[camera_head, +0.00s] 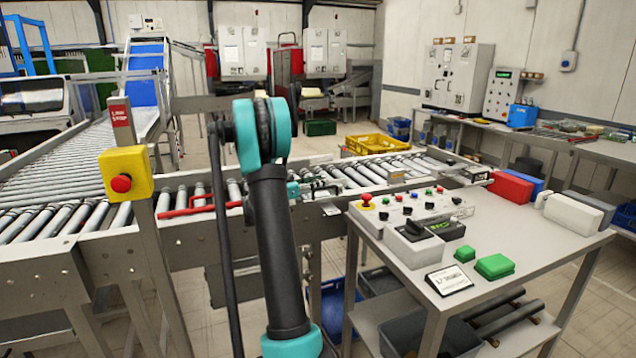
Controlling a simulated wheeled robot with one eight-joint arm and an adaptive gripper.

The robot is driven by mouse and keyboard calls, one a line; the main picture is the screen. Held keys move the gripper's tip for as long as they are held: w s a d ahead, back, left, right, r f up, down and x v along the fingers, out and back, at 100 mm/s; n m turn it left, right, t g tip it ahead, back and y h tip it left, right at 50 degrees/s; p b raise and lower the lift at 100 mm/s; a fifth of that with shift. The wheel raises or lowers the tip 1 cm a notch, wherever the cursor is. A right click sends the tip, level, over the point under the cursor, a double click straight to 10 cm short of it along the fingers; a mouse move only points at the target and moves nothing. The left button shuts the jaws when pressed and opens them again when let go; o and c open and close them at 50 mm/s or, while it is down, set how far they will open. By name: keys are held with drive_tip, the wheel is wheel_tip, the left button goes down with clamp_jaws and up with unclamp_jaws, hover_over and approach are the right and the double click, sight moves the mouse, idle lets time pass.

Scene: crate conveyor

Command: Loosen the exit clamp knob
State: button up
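My black and teal arm rises through the middle of the camera_head view and hides part of the roller conveyor (355,177) behind it. Small teal and grey parts show just right of the arm at the conveyor's near rail. They look like the end of my arm with my gripper (318,188), but its fingers are too small and too covered to read. I cannot pick out the exit clamp knob for sure; it may be hidden behind the arm or among these small parts. No contact with a knob can be seen.
A yellow box with a red stop button (121,184) stands on a post at left. A red bar (200,208) lies along the rollers. A control table (540,235) with buttons and green blocks stands close at right. A yellow crate (374,145) is behind the conveyor.

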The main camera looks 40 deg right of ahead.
drive_tip(key=c, duration=0.4)
drive_tip(key=shift+n+t, duration=0.7)
drive_tip(key=shift+t, duration=0.4)
drive_tip(key=shift+c, duration=0.2)
drive_tip(key=o, duration=1.2)
drive_tip(key=shift+g, duration=0.3)
